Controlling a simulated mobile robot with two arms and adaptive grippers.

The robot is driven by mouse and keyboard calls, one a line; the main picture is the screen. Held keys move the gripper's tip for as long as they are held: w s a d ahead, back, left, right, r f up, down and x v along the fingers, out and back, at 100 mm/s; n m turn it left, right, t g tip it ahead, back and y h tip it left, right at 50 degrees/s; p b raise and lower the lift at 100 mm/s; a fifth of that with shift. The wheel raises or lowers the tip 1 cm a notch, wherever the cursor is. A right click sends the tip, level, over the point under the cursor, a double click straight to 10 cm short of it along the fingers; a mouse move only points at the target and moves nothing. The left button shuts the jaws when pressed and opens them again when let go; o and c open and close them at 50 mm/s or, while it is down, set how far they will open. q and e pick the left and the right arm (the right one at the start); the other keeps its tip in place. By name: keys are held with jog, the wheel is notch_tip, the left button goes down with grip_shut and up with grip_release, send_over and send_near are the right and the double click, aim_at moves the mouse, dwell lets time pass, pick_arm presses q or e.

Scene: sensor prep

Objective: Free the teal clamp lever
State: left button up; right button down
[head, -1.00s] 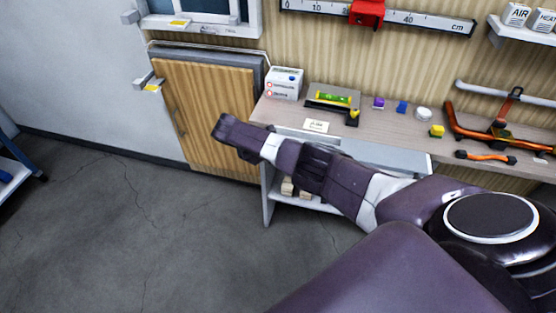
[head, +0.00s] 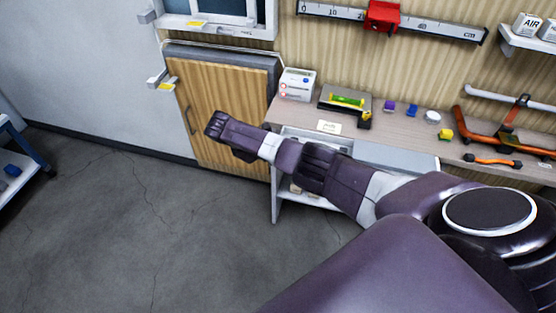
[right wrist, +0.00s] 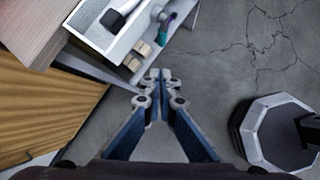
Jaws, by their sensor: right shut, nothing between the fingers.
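A small teal piece (right wrist: 172,15), perhaps the clamp lever, shows at the top of the right wrist view. It is beside a grey rounded part at the edge of the bench's lower shelf, and how it is held there is unclear. In the head view my arm hides that spot. My right gripper (right wrist: 160,78) is shut and empty, in front of the bench with bare floor under it, apart from the teal piece. My left gripper is not in view.
The bench (head: 395,125) has an open drawer (right wrist: 88,18) and wooden blocks (right wrist: 145,48) on its lower shelf. The floor ahead is clear.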

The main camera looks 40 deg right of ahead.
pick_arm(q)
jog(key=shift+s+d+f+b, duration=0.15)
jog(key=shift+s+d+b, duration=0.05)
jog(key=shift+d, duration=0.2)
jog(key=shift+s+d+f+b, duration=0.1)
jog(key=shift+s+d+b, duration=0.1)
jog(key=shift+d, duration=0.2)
pick_arm(e)
jog(key=d+v, duration=0.1)
jog(key=v, duration=0.5)
jog(key=shift+s+r, duration=0.35)
jog(key=shift+r, duration=0.15)
jog(key=shift+a, duration=0.15)
